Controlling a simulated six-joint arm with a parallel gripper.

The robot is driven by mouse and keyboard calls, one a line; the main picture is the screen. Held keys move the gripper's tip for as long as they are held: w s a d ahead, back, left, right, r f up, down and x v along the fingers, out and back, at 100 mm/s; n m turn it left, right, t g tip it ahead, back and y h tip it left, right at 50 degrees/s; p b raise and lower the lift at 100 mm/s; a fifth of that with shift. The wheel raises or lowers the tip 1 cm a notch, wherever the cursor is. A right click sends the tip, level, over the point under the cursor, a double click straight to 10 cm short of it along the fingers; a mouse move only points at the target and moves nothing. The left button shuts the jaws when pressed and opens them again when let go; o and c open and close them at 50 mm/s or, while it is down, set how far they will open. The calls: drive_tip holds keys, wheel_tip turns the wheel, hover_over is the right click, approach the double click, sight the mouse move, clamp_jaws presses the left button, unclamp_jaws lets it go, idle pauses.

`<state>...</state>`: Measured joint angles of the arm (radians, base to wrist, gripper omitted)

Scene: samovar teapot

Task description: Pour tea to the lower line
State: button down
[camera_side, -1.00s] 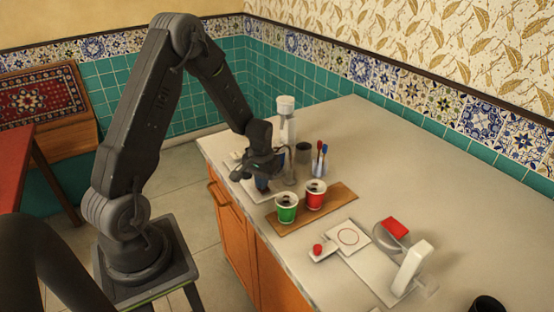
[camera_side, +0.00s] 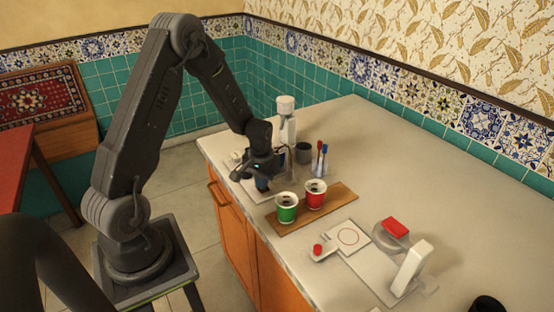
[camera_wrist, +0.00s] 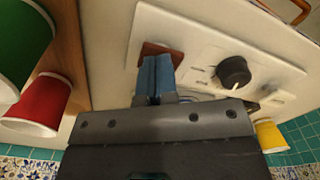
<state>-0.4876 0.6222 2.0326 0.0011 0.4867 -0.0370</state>
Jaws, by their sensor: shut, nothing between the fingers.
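My gripper (camera_side: 262,188) is shut and empty, low over the white panel at the far left end of the counter. In the wrist view its blue fingers (camera_wrist: 157,62) are together over a red-brown pad (camera_wrist: 160,50) on the white panel (camera_wrist: 200,32); I cannot tell if they touch it. A black knob (camera_wrist: 233,72) is on the panel beside them.
A white upright dispenser (camera_side: 287,128), a dark grey cup (camera_side: 303,153) and a holder with red and blue sticks (camera_side: 320,165) stand behind my gripper. A white device with a red block (camera_side: 396,228) is at right. The counter's back right is clear.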

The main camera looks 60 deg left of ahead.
drive_tip(key=shift+r, duration=2.5)
drive_tip(key=shift+d+r, duration=0.2)
drive_tip(key=shift+r, duration=0.2)
drive_tip(key=s+d+r+m+t, duration=0.2)
drive_tip(key=s+d+r+m, duration=0.1)
drive_tip(key=s+d+r, duration=0.5)
drive_tip(key=s+d+r+m+t, duration=0.3)
drive_tip(key=s+d+r, duration=0.5)
drive_tip(key=r, duration=0.5)
drive_tip(key=shift+d+t, duration=0.3)
drive_tip(key=shift+d, duration=0.8)
